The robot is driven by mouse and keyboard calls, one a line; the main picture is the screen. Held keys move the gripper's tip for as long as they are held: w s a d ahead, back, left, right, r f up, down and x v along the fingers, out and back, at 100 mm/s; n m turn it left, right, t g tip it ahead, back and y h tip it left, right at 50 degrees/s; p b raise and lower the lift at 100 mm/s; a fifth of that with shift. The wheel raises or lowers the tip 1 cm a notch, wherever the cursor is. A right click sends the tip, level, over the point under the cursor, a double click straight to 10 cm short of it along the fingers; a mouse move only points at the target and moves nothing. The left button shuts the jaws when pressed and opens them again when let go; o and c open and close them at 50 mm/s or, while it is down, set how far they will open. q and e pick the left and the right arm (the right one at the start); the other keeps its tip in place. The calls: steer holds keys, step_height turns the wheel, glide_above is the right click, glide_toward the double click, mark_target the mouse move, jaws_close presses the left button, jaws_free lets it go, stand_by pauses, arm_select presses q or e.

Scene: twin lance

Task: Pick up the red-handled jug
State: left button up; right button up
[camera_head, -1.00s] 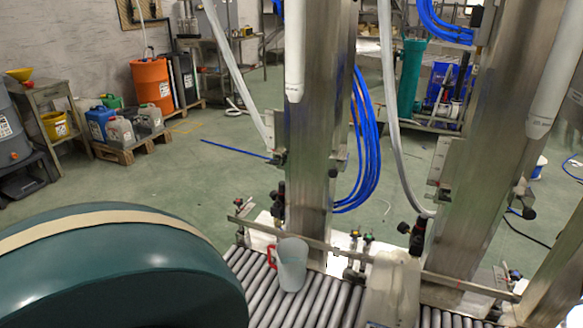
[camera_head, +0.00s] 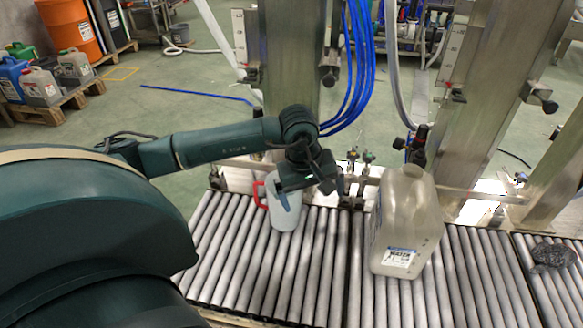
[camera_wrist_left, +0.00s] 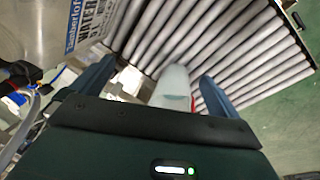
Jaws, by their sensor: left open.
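The white jug (camera_head: 286,214) with a red handle (camera_head: 260,195) stands upright on the roller conveyor. Its handle points left in the head view. My left gripper (camera_head: 312,193) is open above the jug and partly covers its top. In the left wrist view the jug (camera_wrist_left: 172,88) appears between the two spread fingers of my left gripper (camera_wrist_left: 157,70), with clear gaps on both sides. Only a sliver of the red handle shows there, beside the right finger. My right gripper is not in view.
A large translucent canister (camera_head: 408,225) with a label stands on the rollers right of the jug. A metal guide rail and steel posts (camera_head: 292,60) stand behind. A dark crumpled lump (camera_head: 553,255) lies at far right. The rollers (camera_head: 310,275) in front are clear.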

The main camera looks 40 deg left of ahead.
arm_select(q)
steer(key=w+a+r+y, duration=0.3)
steer(key=a+y, duration=0.1)
steer(key=a, duration=0.6)
steer(key=b, duration=0.6)
glide_toward(278, 201)
steer(key=w+a+f, duration=0.4)
steer(key=w+f, duration=0.2)
steer(key=shift+w+a+r+m+t, duration=0.1)
steer(key=shift+w+m+t, duration=0.05)
steer(key=shift+m+t, duration=0.15)
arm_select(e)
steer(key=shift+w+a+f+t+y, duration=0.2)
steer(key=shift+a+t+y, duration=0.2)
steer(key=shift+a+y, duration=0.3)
arm_select(q)
steer(key=shift+c, duration=0.4)
steer(key=c, duration=1.6)
steer(key=shift+r, duration=0.1)
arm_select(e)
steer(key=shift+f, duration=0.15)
